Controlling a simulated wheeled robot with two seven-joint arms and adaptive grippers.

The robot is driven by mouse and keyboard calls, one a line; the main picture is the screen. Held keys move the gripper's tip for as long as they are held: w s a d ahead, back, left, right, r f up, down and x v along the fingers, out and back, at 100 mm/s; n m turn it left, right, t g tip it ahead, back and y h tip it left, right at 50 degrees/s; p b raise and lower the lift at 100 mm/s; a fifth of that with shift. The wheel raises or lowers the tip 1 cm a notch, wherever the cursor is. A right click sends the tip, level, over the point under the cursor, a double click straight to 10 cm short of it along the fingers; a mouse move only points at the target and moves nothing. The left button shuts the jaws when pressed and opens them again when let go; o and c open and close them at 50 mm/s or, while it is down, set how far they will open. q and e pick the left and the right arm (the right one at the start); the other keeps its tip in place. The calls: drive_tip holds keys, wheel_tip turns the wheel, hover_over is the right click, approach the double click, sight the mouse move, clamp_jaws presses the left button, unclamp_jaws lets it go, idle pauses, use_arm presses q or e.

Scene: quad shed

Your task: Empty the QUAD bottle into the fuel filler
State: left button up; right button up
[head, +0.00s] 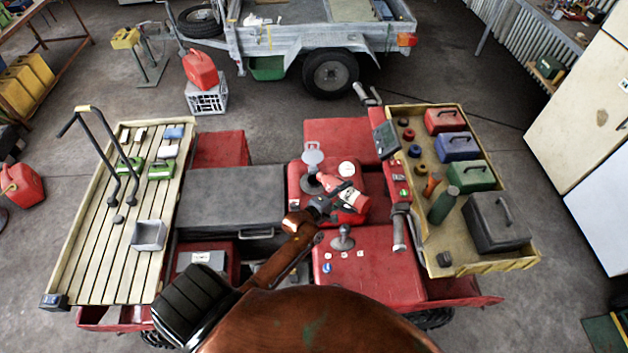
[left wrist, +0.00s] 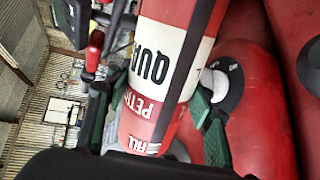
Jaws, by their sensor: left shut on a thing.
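The QUAD bottle (head: 352,197) is red with a white label band. In the head view it lies tilted over the red tank (head: 295,172) of the quad, its narrow end towards the dark fuel filler (head: 311,185). I cannot tell whether it touches the filler or whether liquid flows. A grey round lid (head: 312,158) stands up behind the filler. My left gripper (head: 325,205) is shut on the bottle. In the left wrist view the bottle (left wrist: 165,70) fills the middle, with its lettering sideways. My right gripper is not in view.
A white round cap (head: 347,169) sits beside the filler. The handlebar grip (head: 399,235) and a grey knob (head: 342,238) are nearby. A slatted rack (head: 100,240) is at left, and a yellow tray (head: 455,262) with cans and boxes at right.

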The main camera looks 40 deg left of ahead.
use_arm(q)
drive_tip(key=shift+a+r+n+h, duration=0.3)
drive_tip(key=shift+n, duration=0.3)
idle(1.2)
drive_tip(key=shift+w+a+r+n, duration=0.1)
drive_tip(key=shift+a+r+n, duration=0.4)
drive_tip(key=shift+r+n, duration=0.3)
idle(0.4)
